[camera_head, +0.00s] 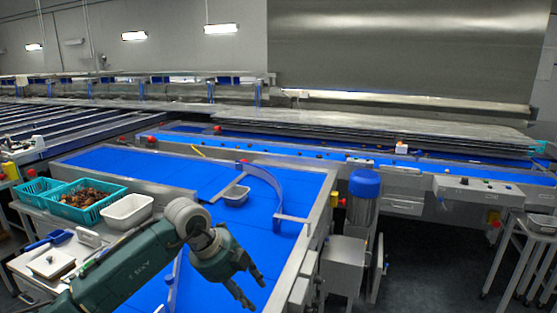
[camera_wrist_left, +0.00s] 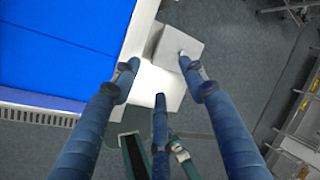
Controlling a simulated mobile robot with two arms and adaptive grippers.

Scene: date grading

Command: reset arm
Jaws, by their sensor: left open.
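My left arm reaches in from the lower left of the head view. My left gripper (camera_head: 253,292) hangs over the near right part of the blue belt table (camera_head: 150,165), fingers pointing down and to the right. In the left wrist view the fingers of the left gripper (camera_wrist_left: 158,64) are spread with nothing between them. Below them are the corner of the blue belt (camera_wrist_left: 50,45), a grey box (camera_wrist_left: 180,45) and the dark floor. My right gripper is in neither view.
At the left, a side table holds teal crates (camera_head: 118,205), one with dates, and a white bin (camera_head: 127,212).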

